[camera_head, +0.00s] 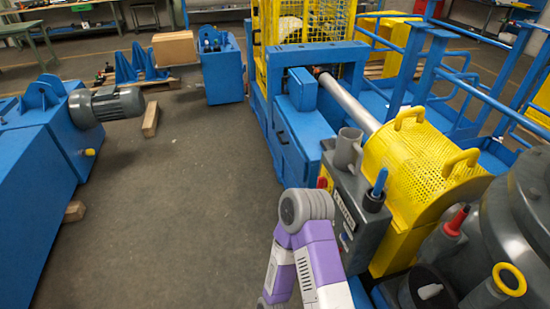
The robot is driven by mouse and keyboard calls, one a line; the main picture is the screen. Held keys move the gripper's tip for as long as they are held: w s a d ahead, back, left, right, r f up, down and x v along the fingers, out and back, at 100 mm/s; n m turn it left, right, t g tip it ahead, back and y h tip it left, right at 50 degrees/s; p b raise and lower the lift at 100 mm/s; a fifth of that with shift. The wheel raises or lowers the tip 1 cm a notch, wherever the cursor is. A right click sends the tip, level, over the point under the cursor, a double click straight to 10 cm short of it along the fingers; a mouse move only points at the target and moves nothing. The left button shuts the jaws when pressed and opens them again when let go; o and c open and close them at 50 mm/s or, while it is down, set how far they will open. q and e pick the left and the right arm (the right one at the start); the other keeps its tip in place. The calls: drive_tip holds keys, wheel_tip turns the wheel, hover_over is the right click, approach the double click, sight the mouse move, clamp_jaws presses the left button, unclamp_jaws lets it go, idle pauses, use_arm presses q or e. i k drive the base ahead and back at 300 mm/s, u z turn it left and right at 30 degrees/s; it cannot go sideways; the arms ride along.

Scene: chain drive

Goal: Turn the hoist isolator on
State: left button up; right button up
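A dark grey control box (372,232) stands right of the picture's middle, against the yellow guard. A small red and yellow part (322,183) shows at its left edge. It may be the hoist isolator, but it is too small to tell or to read its position. A white label strip runs down the box's face beside it. One of my arms, purple and white with a grey round joint, rises from the bottom centre in front of the box and hides part of its lower left. Neither gripper shows in the view.
A perforated yellow guard (412,165) covers the drive behind the box. A blue-handled tool (379,182) stands in a dark cup on the box. A red-tipped tool (456,220) and a yellow ring (508,280) are at lower right.

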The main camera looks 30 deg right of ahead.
sight(322, 182)
drive_tip(key=z, duration=0.55)
drive_tip(key=i, duration=1.55)
drive_tip(key=z, duration=0.8)
